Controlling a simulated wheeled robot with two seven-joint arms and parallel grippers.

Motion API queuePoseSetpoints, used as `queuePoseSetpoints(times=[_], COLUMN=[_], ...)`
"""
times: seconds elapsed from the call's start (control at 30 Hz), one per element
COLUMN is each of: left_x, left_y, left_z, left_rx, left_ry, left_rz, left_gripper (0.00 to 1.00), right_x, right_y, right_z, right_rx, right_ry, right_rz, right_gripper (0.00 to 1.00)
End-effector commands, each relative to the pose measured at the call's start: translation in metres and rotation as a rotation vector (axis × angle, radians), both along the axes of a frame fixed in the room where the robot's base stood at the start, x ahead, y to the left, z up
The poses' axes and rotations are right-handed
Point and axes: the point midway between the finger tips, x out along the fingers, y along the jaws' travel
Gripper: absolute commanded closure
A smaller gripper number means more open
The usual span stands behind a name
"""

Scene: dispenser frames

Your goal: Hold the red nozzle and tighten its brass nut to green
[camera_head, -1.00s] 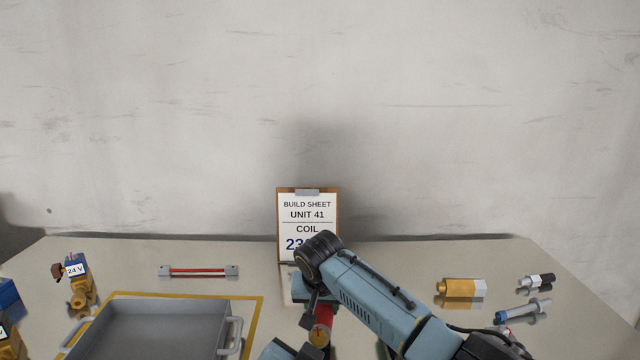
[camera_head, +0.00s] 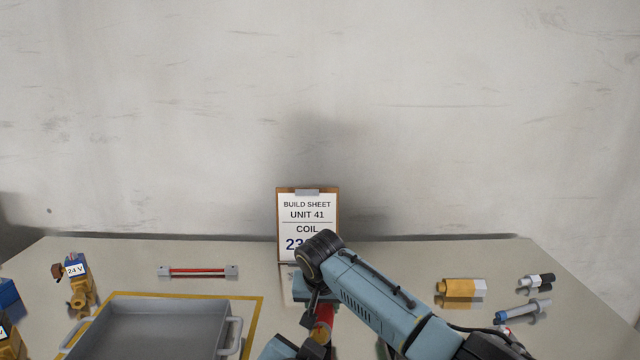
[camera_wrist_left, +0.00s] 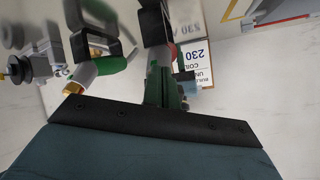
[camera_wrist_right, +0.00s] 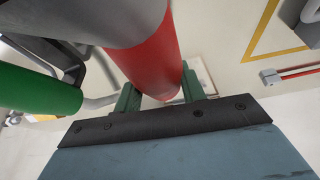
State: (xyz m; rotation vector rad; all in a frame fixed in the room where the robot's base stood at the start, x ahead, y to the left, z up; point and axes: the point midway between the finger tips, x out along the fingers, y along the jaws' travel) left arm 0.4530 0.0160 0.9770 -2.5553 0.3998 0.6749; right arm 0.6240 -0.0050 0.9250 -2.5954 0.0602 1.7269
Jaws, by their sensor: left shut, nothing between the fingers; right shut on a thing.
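The red nozzle (camera_head: 324,314) stands near the bottom middle of the head view, partly covered by my right arm. In the right wrist view the red nozzle (camera_wrist_right: 148,58) lies between the green fingers of my right gripper (camera_wrist_right: 160,86), shut on it. A small brass nut (camera_head: 319,336) shows at the nozzle's near side; no green on it can be made out. My left gripper (camera_wrist_left: 165,72) is shut and empty in its wrist view, with a little red just beyond its fingertips. Whether it touches the nut, I cannot tell.
A grey tray (camera_head: 122,304) stands left on a yellow-marked area. A clipboard sheet (camera_head: 307,213) stands behind the nozzle. A red rod (camera_head: 198,272) lies behind the tray. A brass-and-white part (camera_head: 461,290) lies at the right. A green cylinder (camera_wrist_right: 38,92) is beside the nozzle.

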Motion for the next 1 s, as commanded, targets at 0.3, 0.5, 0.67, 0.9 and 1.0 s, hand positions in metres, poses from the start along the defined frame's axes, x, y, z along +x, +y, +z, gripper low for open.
queuePoseSetpoints(times=[0.3,0.5,0.67,0.9,1.0], left_x=[0.003,0.004,0.002,-0.004,-0.011], left_y=[0.001,0.001,0.003,0.006,0.005], left_z=[0.007,0.008,0.006,0.004,0.010], left_rx=[-0.010,-0.009,-0.009,-0.008,-0.010], left_ry=[-0.018,-0.020,-0.019,-0.016,-0.017], left_rz=[-0.003,-0.002,-0.001,-0.003,-0.003], left_gripper=[1.00,1.00,1.00,1.00,1.00], right_x=[-0.005,-0.006,-0.006,-0.005,-0.005], right_y=[0.007,0.006,0.006,0.004,0.003], right_z=[-0.004,-0.005,-0.005,-0.006,-0.006], right_rx=[0.008,0.006,0.005,0.003,0.003], right_ry=[0.013,0.015,0.016,0.017,0.016], right_rz=[0.006,0.006,0.006,0.004,0.003], right_gripper=[1.00,1.00,1.00,1.00,1.00])
